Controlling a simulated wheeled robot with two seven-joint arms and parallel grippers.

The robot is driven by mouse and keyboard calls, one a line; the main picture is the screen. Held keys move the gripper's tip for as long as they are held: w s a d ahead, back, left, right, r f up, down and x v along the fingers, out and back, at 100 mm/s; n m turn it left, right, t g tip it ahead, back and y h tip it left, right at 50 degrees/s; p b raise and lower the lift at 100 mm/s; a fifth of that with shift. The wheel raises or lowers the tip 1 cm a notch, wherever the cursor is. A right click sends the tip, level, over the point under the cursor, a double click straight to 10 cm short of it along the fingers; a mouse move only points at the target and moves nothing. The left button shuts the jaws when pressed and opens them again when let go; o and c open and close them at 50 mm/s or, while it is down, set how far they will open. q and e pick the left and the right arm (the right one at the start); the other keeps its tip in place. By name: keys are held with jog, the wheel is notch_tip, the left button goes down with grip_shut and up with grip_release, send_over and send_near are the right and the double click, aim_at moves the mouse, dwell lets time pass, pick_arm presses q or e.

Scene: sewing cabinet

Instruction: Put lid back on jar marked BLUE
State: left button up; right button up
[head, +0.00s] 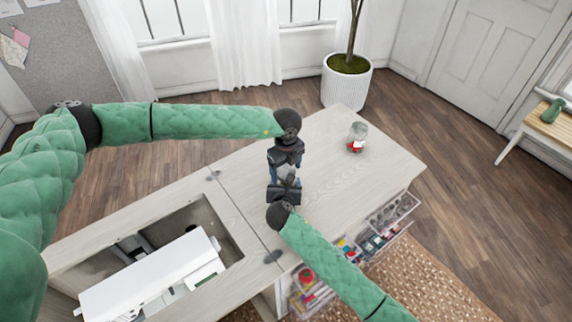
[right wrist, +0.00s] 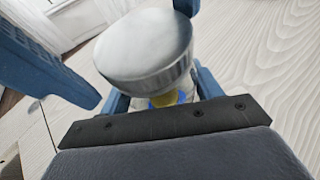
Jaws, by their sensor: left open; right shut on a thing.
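In the right wrist view a round silvery-white lid (right wrist: 147,48) sits over a clear jar (right wrist: 188,88) with yellow and blue contents. I cannot tell whether the lid rests fully on the rim. My right gripper (right wrist: 163,90) is shut on the jar, its blue fingers on either side below the lid. My left gripper (head: 285,165) is open, coming down from above; its blue fingers show beside the lid in the right wrist view. In the head view the grippers mostly hide this jar (head: 287,181). No marking can be read.
A second glass jar (head: 357,131) with red contents stands on the cabinet top (head: 335,180) at the right. A white sewing machine (head: 150,275) sits in the opening at the left. Clear drawers (head: 392,212) stick out at the front right.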

pick_arm(q)
jog(key=c, duration=1)
